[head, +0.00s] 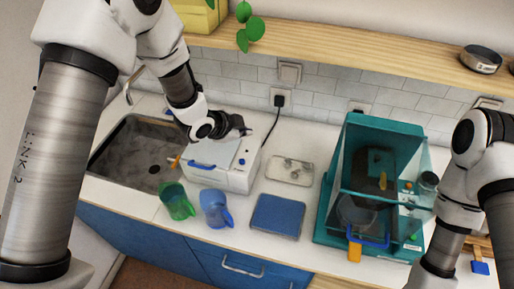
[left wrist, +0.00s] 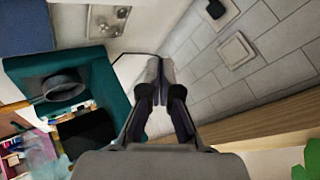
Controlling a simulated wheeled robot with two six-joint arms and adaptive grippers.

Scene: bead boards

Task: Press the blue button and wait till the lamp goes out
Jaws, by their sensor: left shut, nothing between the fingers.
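A white box-shaped appliance (head: 238,180) stands on the counter beside the sink, with a blue handle at its front. A small blue button (head: 241,162) shows on its right front part. My left gripper (head: 240,127) is shut and empty, above the rear of this appliance and apart from the button. In the left wrist view its closed fingers (left wrist: 158,88) point toward the counter and tiled wall. I cannot make out a lit lamp on the appliance. My right arm comes in at the right, but its gripper is not in view.
A teal machine (head: 325,222) with a clear cover stands to the right. A shelf (head: 330,45) runs above.

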